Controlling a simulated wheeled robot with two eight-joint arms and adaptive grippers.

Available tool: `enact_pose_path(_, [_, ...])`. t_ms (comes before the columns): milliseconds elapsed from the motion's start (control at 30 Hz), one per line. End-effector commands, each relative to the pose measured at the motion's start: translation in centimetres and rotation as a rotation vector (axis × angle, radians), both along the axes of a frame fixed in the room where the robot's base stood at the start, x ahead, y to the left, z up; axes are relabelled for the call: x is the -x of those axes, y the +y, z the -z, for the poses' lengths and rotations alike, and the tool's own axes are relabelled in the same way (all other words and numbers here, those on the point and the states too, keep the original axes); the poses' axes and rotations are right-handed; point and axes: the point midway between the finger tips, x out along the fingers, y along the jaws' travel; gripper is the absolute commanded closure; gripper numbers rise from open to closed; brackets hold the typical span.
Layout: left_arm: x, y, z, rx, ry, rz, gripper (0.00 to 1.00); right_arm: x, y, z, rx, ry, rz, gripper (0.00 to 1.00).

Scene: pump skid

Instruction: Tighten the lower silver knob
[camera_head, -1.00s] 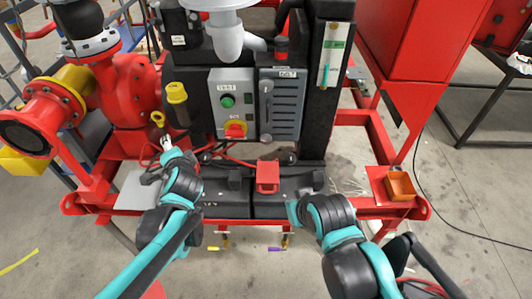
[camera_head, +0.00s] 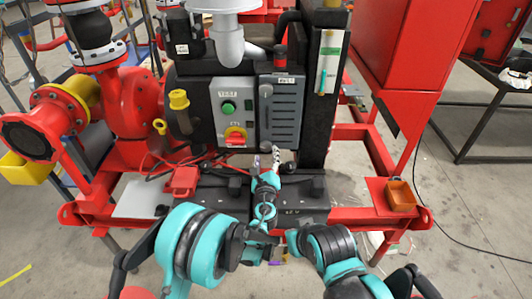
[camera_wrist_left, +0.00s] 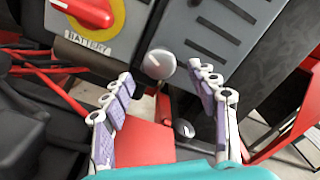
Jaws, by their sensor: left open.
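The lower silver knob (camera_wrist_left: 158,64) is a round metal knob at the lower left corner of the grey slotted panel (camera_head: 289,112). In the left wrist view it sits just ahead of and between the fingertips of my left gripper (camera_wrist_left: 160,84). The fingers are apart on either side, with a gap to the knob. In the head view my left gripper (camera_head: 266,160) reaches up to the panel's lower edge and largely hides this knob. A narrow upper knob (camera_head: 267,89) shows higher on the panel. My right arm is at lower right; its gripper does not show clearly.
The control box (camera_head: 234,110) with a green button and red-yellow switch (camera_wrist_left: 86,10) adjoins the panel on the left. Below are black batteries and a red cover (camera_wrist_left: 146,140). Another round grey knob (camera_wrist_left: 184,128) sits lower.

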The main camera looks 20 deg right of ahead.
Motion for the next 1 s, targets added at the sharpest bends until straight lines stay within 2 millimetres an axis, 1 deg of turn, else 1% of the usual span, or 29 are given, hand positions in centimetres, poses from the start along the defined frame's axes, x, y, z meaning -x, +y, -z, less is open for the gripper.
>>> enact_pose_path(33, [-0.9,-0.2,0.2,0.001,0.001,-0.001,0.41,0.0,0.0,0.5,0.000,0.000,0.000,1.00])
enact_pose_path(100, [-2.0,-0.5,0.2,0.001,0.000,0.000,0.41,0.0,0.0,0.8,0.000,0.000,0.000,1.00])
enact_pose_path(200, [-3.1,-0.8,0.2,0.002,0.001,0.000,0.41,0.0,0.0,1.1,0.000,0.000,0.000,1.00])
enact_pose_path(333, [-3.8,-1.0,0.0,0.002,0.001,0.000,0.41,0.0,0.0,1.2,0.000,0.000,0.000,1.00])
enact_pose_path(567, [-3.9,-1.1,0.0,0.003,0.001,0.000,0.41,0.0,0.0,1.2,0.000,0.000,0.000,1.00])
enact_pose_path(600, [-3.9,-1.1,0.0,0.003,0.001,0.000,0.44,0.0,0.0,1.2,0.000,0.000,0.000,1.00])
enact_pose_path(667, [-3.9,-1.1,0.0,0.003,0.001,0.000,0.59,0.0,0.0,1.2,0.000,0.000,0.000,1.00])
enact_pose_path(700, [-3.9,-1.1,0.0,0.003,0.001,0.000,0.70,0.0,0.0,1.2,0.000,0.000,0.000,1.00])
enact_pose_path(767, [-3.9,-1.1,0.0,0.003,0.001,0.000,0.86,0.0,0.0,1.2,0.000,0.000,0.000,1.00])
enact_pose_path(800, [-3.9,-1.1,0.0,0.003,0.001,0.000,0.91,0.0,0.0,1.2,0.000,0.000,0.000,1.00])
enact_pose_path(1000, [-3.9,-1.1,0.0,0.008,0.002,0.000,0.91,0.0,0.0,1.2,0.000,0.000,0.000,1.00])
